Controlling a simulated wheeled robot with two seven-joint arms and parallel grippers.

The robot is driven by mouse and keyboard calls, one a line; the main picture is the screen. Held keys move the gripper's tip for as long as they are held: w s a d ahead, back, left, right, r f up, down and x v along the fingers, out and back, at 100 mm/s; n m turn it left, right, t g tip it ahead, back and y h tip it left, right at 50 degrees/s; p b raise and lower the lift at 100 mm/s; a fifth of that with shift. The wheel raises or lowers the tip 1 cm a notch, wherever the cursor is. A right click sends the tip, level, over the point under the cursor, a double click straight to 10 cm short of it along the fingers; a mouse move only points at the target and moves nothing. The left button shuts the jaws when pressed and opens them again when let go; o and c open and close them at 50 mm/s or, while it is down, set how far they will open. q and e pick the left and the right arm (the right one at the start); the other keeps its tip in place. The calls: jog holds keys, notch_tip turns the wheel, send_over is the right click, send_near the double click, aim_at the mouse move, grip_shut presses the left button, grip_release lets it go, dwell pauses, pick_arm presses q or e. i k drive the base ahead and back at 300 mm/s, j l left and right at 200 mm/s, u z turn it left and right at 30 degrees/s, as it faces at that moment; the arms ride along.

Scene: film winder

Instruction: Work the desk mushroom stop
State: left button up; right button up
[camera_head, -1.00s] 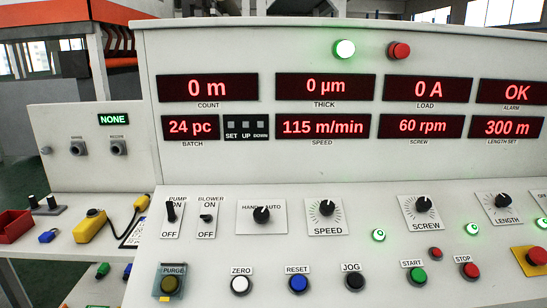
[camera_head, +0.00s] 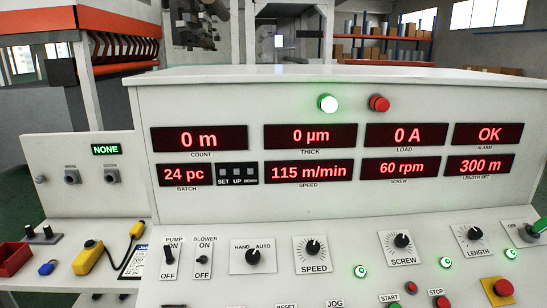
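The desk mushroom stop (camera_head: 503,287) is a red button on a yellow square plate. It is at the bottom right of the sloping desk panel in the head view, close to the lower picture edge. I cannot tell whether the red head is pressed in or out. Neither of my grippers shows in this view, and nothing is seen touching the button.
The small red STOP button (camera_head: 442,302) and green START button (camera_head: 391,307) are at the lower edge, left of the mushroom. Dials, such as the LENGTH knob (camera_head: 475,237), stand above it. A yellow pendant (camera_head: 88,258) lies at left. The alarm display (camera_head: 487,134) reads OK.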

aim_at(504, 286)
jog(key=k+l+z, duration=0.1)
jog(key=z, duration=1.35)
